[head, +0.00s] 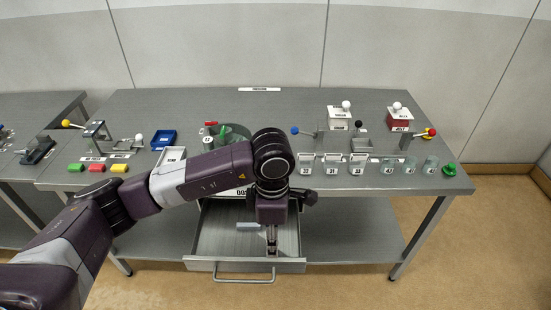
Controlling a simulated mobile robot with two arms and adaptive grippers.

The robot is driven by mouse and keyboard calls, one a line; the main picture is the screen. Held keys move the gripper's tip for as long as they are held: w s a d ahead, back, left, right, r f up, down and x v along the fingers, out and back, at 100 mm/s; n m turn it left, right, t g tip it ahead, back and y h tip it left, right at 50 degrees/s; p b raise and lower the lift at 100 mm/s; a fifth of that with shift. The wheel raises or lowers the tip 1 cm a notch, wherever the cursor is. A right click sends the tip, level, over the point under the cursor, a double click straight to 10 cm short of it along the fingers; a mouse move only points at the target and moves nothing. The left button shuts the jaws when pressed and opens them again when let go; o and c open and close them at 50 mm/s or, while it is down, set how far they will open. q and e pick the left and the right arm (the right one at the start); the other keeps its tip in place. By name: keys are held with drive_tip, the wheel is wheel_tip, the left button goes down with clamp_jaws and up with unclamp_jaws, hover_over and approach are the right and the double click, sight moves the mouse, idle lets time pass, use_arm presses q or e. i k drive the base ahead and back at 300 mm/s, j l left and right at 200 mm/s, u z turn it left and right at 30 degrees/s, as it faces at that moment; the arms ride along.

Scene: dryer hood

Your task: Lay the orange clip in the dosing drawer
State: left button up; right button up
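The dosing drawer (215,240) is pulled out below the table's front edge, with its handle (243,280) at the front. My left gripper (271,250) points down into the drawer's right half. Its fingers look close together, but I cannot tell whether they are shut or hold anything. A small pale grey piece (247,226) shows beside the fingers, to their left. I cannot make out an orange clip; the arm and gripper hide part of the drawer and table. My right gripper is not in view.
Green (76,167), red (97,167) and yellow (119,168) blocks lie at the table's front left. A blue tray (163,139) stands behind. Several labelled containers (331,166) line the front right edge. The table (285,105) is clear at the back middle.

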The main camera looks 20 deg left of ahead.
sight(281, 228)
drive_tip(key=i+j, duration=0.2)
drive_tip(key=i, duration=0.3)
drive_tip(key=i+j, duration=0.25)
drive_tip(key=i, duration=0.3)
